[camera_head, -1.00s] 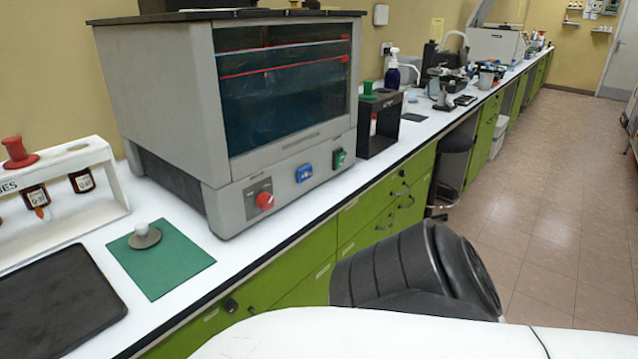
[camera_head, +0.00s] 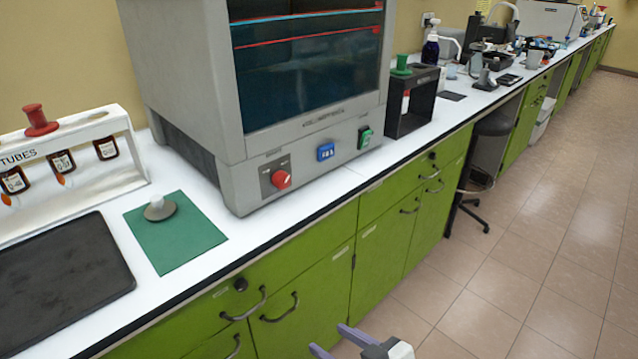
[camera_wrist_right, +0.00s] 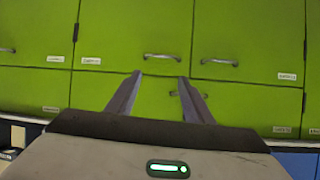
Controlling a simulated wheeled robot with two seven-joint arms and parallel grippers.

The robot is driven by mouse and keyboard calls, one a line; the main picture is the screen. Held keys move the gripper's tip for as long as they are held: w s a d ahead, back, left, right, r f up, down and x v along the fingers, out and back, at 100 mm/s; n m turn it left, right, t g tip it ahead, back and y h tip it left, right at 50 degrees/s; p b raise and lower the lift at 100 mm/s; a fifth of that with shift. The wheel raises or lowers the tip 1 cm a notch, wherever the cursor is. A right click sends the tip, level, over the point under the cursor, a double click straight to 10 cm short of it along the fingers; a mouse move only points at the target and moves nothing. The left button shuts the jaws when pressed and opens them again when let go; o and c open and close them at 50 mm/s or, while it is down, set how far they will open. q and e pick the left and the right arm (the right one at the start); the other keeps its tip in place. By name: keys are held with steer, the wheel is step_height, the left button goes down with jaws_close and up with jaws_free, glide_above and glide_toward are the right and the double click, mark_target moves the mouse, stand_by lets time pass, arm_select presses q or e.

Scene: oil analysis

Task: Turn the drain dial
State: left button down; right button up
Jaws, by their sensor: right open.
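The grey analysis machine (camera_head: 225,187) stands on the white counter with a dark glass window on its front. A red round dial (camera_head: 281,179) sits on its lower front panel, on a dark plate, left of a blue switch (camera_head: 326,152) and a green switch (camera_head: 365,137). Which of these is the drain dial I cannot read from labels. My right gripper (camera_head: 335,340) is low at the bottom edge, below and in front of the counter, open and empty. In the right wrist view its two fingers (camera_wrist_right: 158,90) are apart, facing green cabinet doors. My left gripper is not in view.
A white tube rack (camera_head: 70,185) with brown vials, a black tray (camera_head: 60,280) and a green mat (camera_head: 180,235) with a grey, white-topped piece (camera_head: 159,208) lie left of the machine. A black stand (camera_head: 415,100) is at its right. Floor (camera_head: 480,270) is open at right.

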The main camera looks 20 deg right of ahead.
steer(key=w+d+r+n+t+y, duration=0.1)
steer(key=w+r+t, duration=0.1)
steer(key=w+r, duration=0.4)
steer(key=w+d+r+t+y, duration=0.1)
steer(key=w+d+r, duration=0.15)
steer(key=r, duration=0.55)
steer(key=t, duration=0.2)
glide_toward(285, 183)
steer(key=shift+n+y, duration=0.3)
steer(key=shift+y, duration=0.1)
steer(key=x, duration=0.8)
steer(key=shift+w+d+f+p, duration=0.1)
steer(key=shift+d+f+p, duration=0.05)
steer(key=shift+p, duration=0.2)
steer(key=c, duration=1)
steer(key=shift+c, duration=0.2)
